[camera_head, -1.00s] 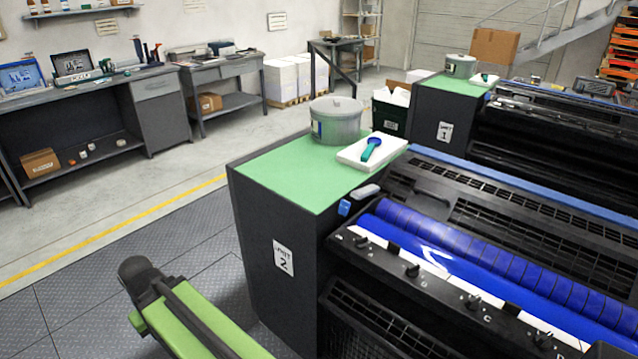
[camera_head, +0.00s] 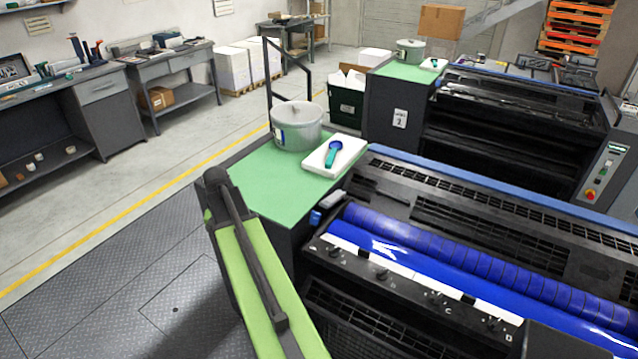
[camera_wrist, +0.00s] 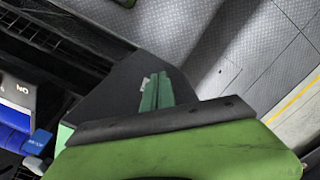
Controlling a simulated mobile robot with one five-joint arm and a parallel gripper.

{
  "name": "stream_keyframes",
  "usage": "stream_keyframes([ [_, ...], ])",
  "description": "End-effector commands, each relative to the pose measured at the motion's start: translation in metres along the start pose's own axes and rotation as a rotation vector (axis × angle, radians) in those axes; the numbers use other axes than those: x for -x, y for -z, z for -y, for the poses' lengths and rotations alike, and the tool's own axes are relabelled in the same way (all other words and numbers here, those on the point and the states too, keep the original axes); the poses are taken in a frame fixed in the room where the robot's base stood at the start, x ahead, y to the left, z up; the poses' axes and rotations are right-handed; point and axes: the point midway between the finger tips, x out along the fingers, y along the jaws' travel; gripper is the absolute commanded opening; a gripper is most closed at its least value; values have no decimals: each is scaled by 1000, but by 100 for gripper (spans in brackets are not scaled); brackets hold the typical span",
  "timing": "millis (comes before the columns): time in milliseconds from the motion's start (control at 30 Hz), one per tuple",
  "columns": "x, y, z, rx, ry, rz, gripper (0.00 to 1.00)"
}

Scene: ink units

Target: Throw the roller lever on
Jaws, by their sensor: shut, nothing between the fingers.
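A short pale grey lever-like handle (camera_head: 331,200) is at the left end of the near press, beside the blue rollers. A small blue block (camera_head: 315,217) sits just left of it. The block also shows at the left of the wrist view (camera_wrist: 38,141), with small lettering. In the head view the fingertips cannot be made out.
The press's green top (camera_head: 270,172) carries a lidded grey pot (camera_head: 297,127) and a white tray (camera_head: 345,146) with a blue-and-teal scoop (camera_head: 334,153). Blue rollers (camera_head: 470,255) and a knob panel (camera_head: 420,287) lie right of my arm. Left of it the plated floor (camera_head: 120,290) is clear.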

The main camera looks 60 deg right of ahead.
Motion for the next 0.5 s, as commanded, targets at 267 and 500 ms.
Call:
stream_keyframes([
  [267,121,88,-243,-607,16,17,0],
  [500,131,90,-303,-747,20,20,0],
])
